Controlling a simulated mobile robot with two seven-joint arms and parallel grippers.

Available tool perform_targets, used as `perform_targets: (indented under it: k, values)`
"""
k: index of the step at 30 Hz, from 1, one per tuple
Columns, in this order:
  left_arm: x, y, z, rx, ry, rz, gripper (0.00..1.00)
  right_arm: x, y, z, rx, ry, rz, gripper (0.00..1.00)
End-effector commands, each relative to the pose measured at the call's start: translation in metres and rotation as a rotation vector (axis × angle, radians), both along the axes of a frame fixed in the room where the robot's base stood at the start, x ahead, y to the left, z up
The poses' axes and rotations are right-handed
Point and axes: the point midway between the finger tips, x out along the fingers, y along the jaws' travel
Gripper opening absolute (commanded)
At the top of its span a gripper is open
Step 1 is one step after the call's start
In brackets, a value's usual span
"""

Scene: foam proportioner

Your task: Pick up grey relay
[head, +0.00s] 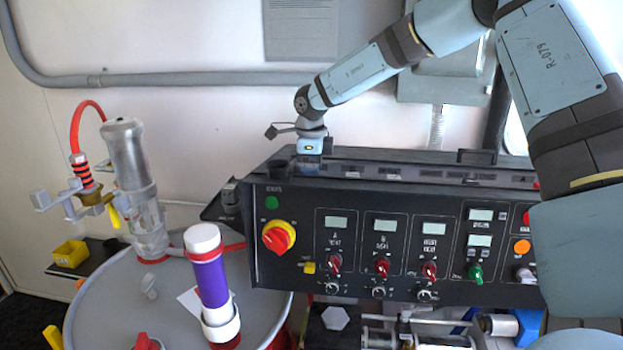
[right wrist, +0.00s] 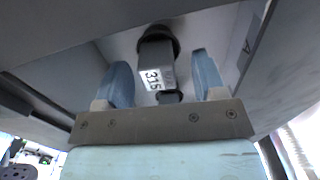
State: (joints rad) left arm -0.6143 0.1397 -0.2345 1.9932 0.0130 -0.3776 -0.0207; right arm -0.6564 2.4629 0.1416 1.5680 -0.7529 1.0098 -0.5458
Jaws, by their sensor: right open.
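The grey relay (right wrist: 156,62) shows in the right wrist view as a dark grey block with a white label reading 315 and a round dark part at its far end. It sits between the two blue fingers of my right gripper (right wrist: 162,66), with visible gaps on both sides. The fingers are open and do not hold it. In the head view my right gripper (head: 311,147) points down at the left end of the control box's top. Its fingertips and the relay are hidden there. My left gripper is not in view.
The black control box (head: 350,195) carries knobs and displays on its front. Left of it stand a grey drum (head: 110,305), a metal cylinder (head: 128,160) and a purple tube with a white cap (head: 208,275). A grey conduit (head: 180,80) runs along the wall.

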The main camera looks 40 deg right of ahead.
Motion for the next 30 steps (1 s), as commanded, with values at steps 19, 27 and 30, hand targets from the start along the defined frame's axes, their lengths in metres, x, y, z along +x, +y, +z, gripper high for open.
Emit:
perform_targets:
  k: [19, 27, 30]
  values:
    - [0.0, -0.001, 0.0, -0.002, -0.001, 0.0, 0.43, 0.0, 0.0, -0.001, 0.0, 0.0, 0.0, 0.1]
    - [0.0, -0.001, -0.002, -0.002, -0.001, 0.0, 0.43, 0.001, 0.0, 0.009, 0.0, -0.002, 0.0, 0.1]
    - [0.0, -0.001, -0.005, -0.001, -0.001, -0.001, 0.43, 0.001, 0.0, 0.022, 0.001, -0.004, 0.0, 0.1]
